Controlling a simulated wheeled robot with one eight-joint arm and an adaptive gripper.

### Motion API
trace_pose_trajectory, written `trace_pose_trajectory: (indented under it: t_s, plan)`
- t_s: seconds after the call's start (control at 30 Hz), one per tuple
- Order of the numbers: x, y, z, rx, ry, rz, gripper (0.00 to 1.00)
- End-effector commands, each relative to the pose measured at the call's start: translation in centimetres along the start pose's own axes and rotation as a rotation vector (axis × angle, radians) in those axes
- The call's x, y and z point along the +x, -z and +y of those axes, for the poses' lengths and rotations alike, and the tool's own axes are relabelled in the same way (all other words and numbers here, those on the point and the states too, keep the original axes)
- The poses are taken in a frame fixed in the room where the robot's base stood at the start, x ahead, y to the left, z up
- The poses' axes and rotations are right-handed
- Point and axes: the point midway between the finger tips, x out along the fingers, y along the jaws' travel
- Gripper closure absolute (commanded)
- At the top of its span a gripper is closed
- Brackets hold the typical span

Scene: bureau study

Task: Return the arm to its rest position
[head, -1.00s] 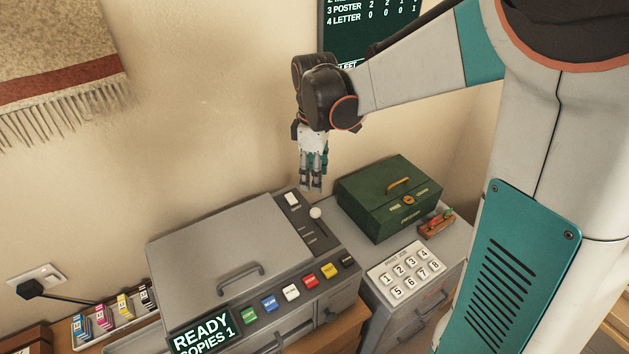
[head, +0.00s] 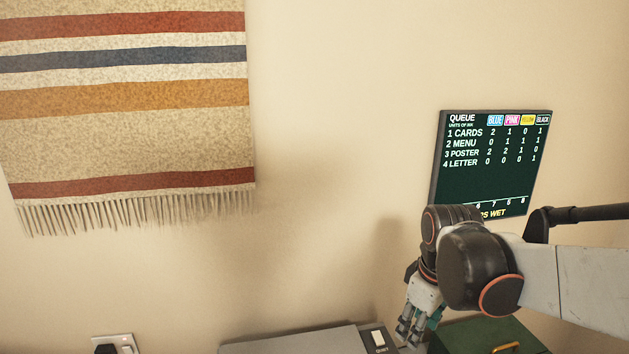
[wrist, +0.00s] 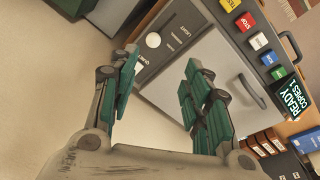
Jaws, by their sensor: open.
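My gripper (head: 410,333) is at the lower right of the head view, pointing down above the gap between the grey copier and the green box. In the wrist view my gripper (wrist: 155,95) shows two teal-padded fingers spread apart with nothing between them. The grey copier (wrist: 210,75) lies below and beyond the fingers, apart from them. My arm reaches in from the right of the head view, and its elbow side is cut off by the frame.
The copier's top edge (head: 300,342) and a green cash box (head: 490,335) show at the bottom. A dark queue board (head: 480,180) hangs on the wall just behind my arm. A striped woven hanging (head: 130,100) is at upper left. The wall between is bare.

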Motion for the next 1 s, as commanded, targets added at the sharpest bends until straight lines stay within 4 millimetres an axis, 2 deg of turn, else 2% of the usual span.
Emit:
trace_pose_trajectory:
  t_s: [0.43,0.8,1.0]
  plan:
    - [-1.5,-4.6,-4.5,0.334,-0.110,0.182,0.56]
    - [-0.6,-8.1,-7.8,0.596,-0.152,0.354,0.56]
    - [-0.1,-9.0,-8.7,0.680,-0.156,0.414,0.56]
